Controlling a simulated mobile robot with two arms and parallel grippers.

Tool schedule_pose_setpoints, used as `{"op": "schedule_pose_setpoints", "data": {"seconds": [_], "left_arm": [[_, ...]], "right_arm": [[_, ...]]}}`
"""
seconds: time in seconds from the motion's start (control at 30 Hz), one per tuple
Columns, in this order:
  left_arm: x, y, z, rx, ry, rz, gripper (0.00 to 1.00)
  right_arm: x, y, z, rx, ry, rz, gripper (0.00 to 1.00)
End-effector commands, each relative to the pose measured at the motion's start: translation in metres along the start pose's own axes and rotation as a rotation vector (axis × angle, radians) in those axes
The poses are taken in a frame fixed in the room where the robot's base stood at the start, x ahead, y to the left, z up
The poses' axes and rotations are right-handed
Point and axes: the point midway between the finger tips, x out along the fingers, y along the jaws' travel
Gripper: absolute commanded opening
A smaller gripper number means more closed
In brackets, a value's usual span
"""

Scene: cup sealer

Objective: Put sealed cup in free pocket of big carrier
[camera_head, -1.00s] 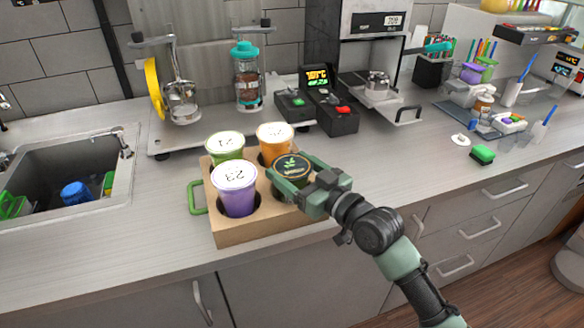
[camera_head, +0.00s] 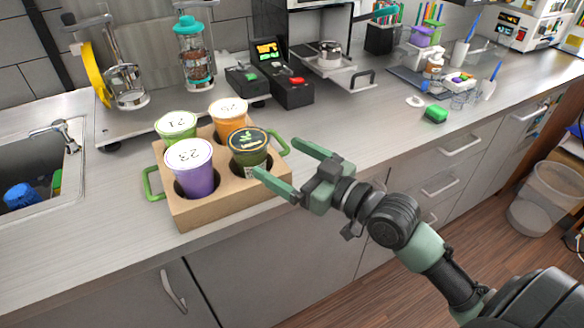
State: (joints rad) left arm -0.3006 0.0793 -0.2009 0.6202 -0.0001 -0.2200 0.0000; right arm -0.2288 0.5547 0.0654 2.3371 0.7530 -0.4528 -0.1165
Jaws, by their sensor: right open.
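The big carrier (camera_head: 215,211) is a cardboard-brown tray with green side handles, on the counter. Its four pockets each hold a cup. The sealed cup (camera_head: 250,150) with a dark, printed lid sits upright in the right front pocket. A purple cup (camera_head: 195,178) marked 23, a green cup (camera_head: 177,128) and an orange cup (camera_head: 229,113) fill the others, with pale lids. My right gripper (camera_head: 283,166) is open and empty, just right of the dark-lidded cup and apart from it. My left gripper is not in view.
A sink (camera_head: 40,165) lies at the left. A press stand and a black control box (camera_head: 290,92) stand behind the carrier. The counter between carrier and sponge is clear.

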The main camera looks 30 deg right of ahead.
Motion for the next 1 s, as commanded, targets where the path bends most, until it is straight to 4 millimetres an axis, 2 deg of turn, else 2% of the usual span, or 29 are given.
{"op": "schedule_pose_setpoints", "data": {"seconds": [0.1, 0.23, 1.0], "left_arm": [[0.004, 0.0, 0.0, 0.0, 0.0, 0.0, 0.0], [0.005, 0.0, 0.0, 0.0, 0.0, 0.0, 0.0], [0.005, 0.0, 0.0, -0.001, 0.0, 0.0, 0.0]], "right_arm": [[-0.013, 0.0, 0.002, -0.001, -0.003, -0.001, 0.95], [-0.019, -0.001, 0.0, -0.001, 0.0, -0.002, 0.95], [-0.02, -0.001, -0.001, 0.0, 0.0, -0.001, 0.95]]}}
